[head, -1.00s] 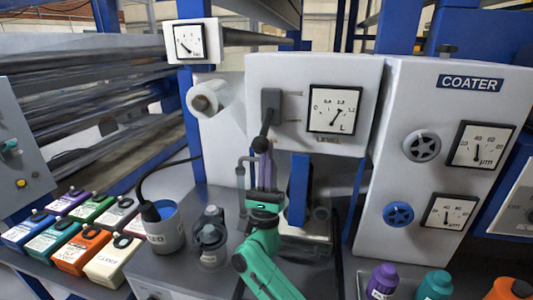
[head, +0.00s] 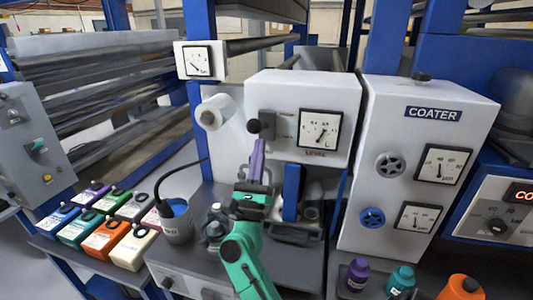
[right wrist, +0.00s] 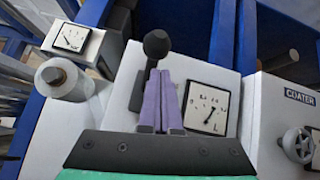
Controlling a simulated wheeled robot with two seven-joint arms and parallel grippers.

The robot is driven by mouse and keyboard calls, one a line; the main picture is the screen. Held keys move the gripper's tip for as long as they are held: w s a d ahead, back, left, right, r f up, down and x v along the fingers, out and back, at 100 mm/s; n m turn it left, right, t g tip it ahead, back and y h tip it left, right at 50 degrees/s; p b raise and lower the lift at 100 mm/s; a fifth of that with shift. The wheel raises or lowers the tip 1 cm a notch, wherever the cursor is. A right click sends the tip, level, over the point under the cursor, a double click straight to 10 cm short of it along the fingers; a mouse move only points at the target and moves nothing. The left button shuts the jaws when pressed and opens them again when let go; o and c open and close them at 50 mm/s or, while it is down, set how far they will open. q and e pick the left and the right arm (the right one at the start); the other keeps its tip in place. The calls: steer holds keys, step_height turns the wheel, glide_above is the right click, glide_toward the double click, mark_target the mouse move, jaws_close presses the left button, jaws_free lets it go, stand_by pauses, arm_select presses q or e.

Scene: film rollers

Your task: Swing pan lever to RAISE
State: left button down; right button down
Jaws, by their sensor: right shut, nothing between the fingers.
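The pan lever (head: 254,126) has a black ball knob and sits on a dark plate on the LEVEL unit (head: 330,90). Its knob stands in front of the plate, and the shaft is mostly hidden in the head view. In the right wrist view the knob (right wrist: 157,43) rises just beyond my fingertips, with part of its dark shaft below. My right gripper (head: 258,144) has purple fingers, shut and empty, pointing up just under the knob. Its fingers (right wrist: 160,76) also show in the wrist view. I cannot tell whether they touch the lever. My left gripper is out of view.
A level gauge (head: 320,129) is right of the lever. A white roll (head: 214,112) is to the left. The COATER box (head: 410,160) with two handwheels stands to the right. A bucket (head: 175,222) and several colored cartridges (head: 132,246) are at lower left.

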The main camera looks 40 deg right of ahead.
mark_target(259, 125)
steer(key=r, duration=0.3)
steer(key=shift+w+p, duration=0.3)
steer(key=shift+w, duration=0.05)
steer(key=shift+w+d, duration=0.15)
steer(key=shift+d, duration=0.15)
